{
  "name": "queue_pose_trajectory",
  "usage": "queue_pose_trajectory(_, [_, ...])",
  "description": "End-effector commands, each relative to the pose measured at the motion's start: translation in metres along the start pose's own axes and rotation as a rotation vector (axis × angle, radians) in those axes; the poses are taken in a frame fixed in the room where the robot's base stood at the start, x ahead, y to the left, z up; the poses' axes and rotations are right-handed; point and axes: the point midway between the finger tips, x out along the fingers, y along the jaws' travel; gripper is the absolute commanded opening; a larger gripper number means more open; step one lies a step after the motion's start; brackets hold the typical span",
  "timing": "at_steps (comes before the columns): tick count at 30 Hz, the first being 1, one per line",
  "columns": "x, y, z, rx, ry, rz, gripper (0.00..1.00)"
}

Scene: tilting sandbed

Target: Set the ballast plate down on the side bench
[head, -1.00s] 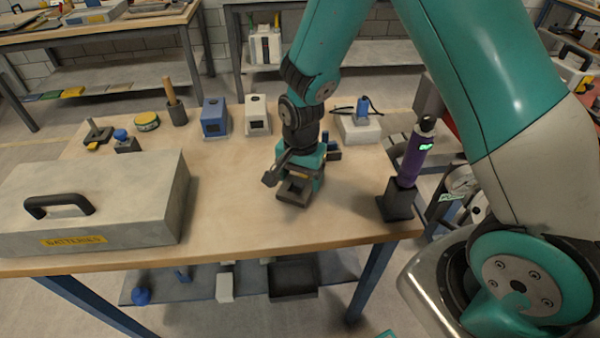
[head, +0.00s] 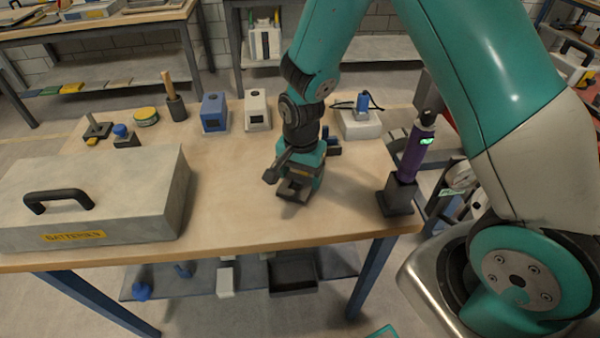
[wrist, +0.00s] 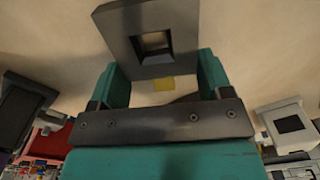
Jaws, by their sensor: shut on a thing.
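The ballast plate (wrist: 183,42) is a dark grey square block with a square hole, held between the two teal fingers of my gripper (wrist: 160,76) in the wrist view. In the head view my gripper (head: 302,178) points down over the front middle of the wooden bench (head: 235,215), with the plate (head: 292,191) at its tips. The plate is very low over the bare wood, with a shadow beside it. I cannot tell whether its underside touches the wood. A small yellow patch shows between the fingers.
A grey battery case (head: 110,195) fills the bench's left. A purple canister (head: 413,150) stands in a dark holder at the front right corner. Blue (head: 215,112) and white (head: 257,110) boxes stand behind. Wood around the plate is clear.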

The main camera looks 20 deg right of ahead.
Motion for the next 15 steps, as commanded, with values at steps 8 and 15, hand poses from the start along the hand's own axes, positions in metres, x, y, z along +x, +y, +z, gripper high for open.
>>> queue_pose_trajectory(8, [0.0025, -0.0002, -0.0001, 0.0, 0.0, -0.001, 0.48])
queue_pose_trajectory(15, [0.0055, -0.0004, -0.0001, 0.0, 0.0, -0.001, 0.48])
